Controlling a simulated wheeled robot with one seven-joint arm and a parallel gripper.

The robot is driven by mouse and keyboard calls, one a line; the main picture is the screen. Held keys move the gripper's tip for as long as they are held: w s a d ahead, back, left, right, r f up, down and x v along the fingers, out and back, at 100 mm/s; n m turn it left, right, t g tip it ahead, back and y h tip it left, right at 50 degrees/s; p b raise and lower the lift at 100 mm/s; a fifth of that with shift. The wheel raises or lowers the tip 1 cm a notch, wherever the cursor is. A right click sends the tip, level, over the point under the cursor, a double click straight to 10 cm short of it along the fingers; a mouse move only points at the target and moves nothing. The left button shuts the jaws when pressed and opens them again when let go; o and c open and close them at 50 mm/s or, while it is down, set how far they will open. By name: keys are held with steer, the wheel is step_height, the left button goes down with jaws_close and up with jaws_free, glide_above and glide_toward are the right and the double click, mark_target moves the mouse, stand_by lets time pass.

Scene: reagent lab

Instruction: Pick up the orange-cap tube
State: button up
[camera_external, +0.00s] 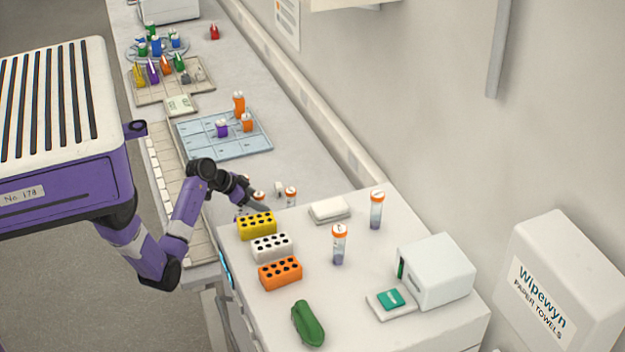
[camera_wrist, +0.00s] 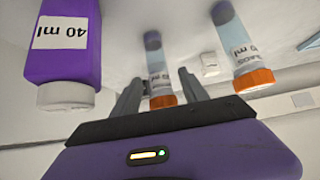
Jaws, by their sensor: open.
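An orange-cap tube (camera_wrist: 160,78) stands between the two fingers of my gripper (camera_wrist: 160,84) in the wrist view, which looks upside down. The fingers are open, with a gap visible on the right; whether the left finger touches the tube I cannot tell. A second orange-cap tube (camera_wrist: 228,42) is to the right, outside the fingers. In the external view my gripper (camera_external: 257,203) is low behind the raised cabinet, beside an orange-cap tube (camera_external: 259,195); another orange-cap tube (camera_external: 291,195) is to its right. Their lower parts are hidden.
A purple bottle (camera_wrist: 64,45) with a white cap is left of my fingers. The raised cabinet holds yellow (camera_external: 257,226), white (camera_external: 271,248) and orange (camera_external: 280,273) racks and two more orange-cap tubes (camera_external: 339,246). A blue tray (camera_external: 215,151) lies behind my arm.

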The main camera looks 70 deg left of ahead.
steer(key=shift+w+f, duration=0.1)
steer(key=shift+f, duration=0.05)
jaws_close()
step_height(320, 180, up, 20)
steer(key=b, duration=0.2)
stand_by(0.6)
